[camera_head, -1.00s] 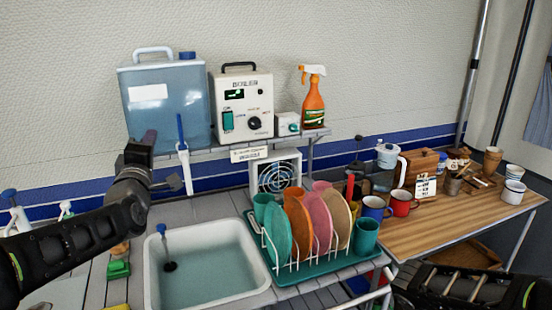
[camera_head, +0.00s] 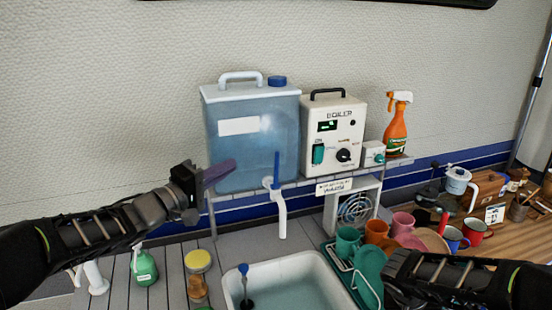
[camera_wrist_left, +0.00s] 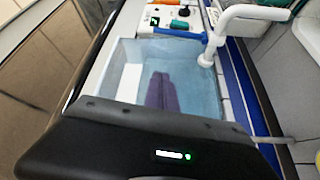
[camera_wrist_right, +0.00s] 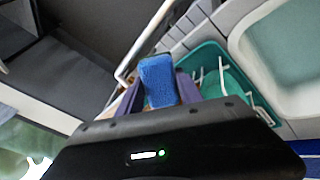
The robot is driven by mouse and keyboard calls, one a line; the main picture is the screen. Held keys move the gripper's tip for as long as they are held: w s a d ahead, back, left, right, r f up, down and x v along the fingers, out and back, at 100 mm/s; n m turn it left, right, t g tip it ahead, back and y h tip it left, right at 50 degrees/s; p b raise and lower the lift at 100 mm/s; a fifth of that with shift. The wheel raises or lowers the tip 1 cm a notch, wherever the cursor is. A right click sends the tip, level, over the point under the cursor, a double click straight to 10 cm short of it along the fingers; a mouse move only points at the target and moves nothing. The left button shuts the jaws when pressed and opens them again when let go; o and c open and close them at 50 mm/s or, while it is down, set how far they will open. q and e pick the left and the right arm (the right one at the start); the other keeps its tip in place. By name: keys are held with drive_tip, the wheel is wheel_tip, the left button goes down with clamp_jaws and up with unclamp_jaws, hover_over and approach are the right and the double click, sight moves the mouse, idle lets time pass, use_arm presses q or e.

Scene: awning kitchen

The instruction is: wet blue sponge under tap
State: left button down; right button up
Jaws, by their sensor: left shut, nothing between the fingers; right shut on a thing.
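The blue sponge (camera_wrist_right: 158,82) is in the right wrist view, between the purple fingers of my right gripper (camera_wrist_right: 158,90), which is shut on it. The head view shows my right forearm (camera_head: 440,272) by the dish rack, but not the sponge. The white tap (camera_head: 280,212) with its blue lever (camera_head: 277,165) hangs from the water tank (camera_head: 252,150), above the back of the white sink (camera_head: 320,268). My left gripper (camera_head: 220,172) is shut and empty, left of the lever and apart from it. Its closed fingers (camera_wrist_left: 162,88) also show in the left wrist view.
The green dish rack (camera_wrist_right: 245,92) with plates and cups stands right of the sink. The boiler (camera_head: 333,135) and orange spray bottle (camera_head: 396,128) are on the shelf. A green bottle (camera_head: 144,268) and yellow-topped jar (camera_head: 198,262) stand left of the sink.

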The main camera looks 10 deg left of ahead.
sight(276, 170)
drive_tip(key=shift+d, duration=0.15)
use_arm(q)
drive_tip(key=shift+s+d+n, duration=0.1)
drive_tip(key=shift+d+n, duration=0.15)
drive_tip(key=shift+n, duration=0.25)
